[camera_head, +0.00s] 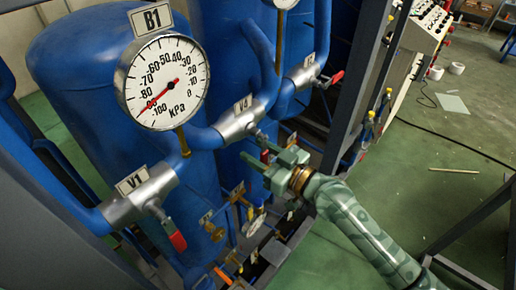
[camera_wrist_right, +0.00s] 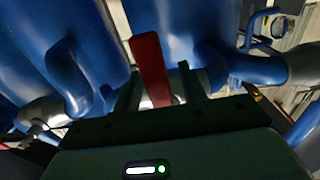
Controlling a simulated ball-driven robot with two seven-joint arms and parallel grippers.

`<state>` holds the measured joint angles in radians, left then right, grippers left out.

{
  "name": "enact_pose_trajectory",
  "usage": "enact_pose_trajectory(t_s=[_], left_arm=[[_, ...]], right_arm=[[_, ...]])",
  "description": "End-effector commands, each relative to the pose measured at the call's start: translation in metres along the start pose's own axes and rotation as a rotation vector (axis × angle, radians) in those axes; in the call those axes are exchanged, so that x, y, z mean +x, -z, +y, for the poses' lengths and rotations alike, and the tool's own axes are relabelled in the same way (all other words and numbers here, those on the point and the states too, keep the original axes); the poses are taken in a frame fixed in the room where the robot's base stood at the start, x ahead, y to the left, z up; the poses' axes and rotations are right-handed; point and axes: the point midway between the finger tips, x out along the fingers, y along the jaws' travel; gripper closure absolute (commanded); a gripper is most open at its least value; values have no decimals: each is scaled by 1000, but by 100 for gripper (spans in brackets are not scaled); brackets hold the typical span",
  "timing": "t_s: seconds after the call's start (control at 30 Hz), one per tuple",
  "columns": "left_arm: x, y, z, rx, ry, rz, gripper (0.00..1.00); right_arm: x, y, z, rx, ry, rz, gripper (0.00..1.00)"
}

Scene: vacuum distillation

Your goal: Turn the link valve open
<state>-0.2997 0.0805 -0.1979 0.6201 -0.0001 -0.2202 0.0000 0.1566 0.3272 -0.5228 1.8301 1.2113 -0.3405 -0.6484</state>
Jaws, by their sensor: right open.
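The middle valve, with a tag that seems to read V4 (camera_head: 243,104), has a grey metal body (camera_head: 240,124) on the blue pipe between the tanks. Its red lever handle (camera_head: 265,156) hangs down below the body. My right gripper (camera_head: 257,152) is at this handle, coming from the lower right. In the right wrist view the red handle (camera_wrist_right: 150,68) stands between the two open fingers (camera_wrist_right: 158,92), with visible gaps on both sides. I cannot tell whether either finger touches it. My left gripper is not in view.
Valve V1 (camera_head: 140,193) with a red handle (camera_head: 178,241) is at lower left. Another valve (camera_head: 303,75) is at upper right. The B1 kPa gauge (camera_head: 162,83) stands in front of the blue tanks (camera_head: 85,60). A dark frame post (camera_head: 352,80) rises right of the gripper.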

Motion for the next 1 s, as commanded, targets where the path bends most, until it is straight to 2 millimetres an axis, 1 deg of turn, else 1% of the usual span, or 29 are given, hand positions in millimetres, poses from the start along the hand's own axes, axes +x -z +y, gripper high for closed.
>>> enact_pose_trajectory(t_s=[0.27, 0.3, 0.37, 0.4, 0.43, 0.77, 1.0], left_arm=[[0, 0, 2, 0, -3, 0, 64], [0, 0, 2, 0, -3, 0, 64], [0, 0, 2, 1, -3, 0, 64], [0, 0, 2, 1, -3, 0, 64], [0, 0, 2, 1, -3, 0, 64], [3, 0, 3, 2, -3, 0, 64], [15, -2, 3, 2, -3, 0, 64]], right_arm=[[2, 0, 0, -1, 0, -1, 58], [2, 0, 0, -1, 0, -1, 64], [2, 0, 0, -1, 0, -1, 80], [2, 0, 0, -1, 0, -1, 92], [2, 0, 0, 0, -1, -1, 100], [2, -1, 2, -32, -1, 0, 100], [2, -1, 10, -160, 0, 2, 100]])
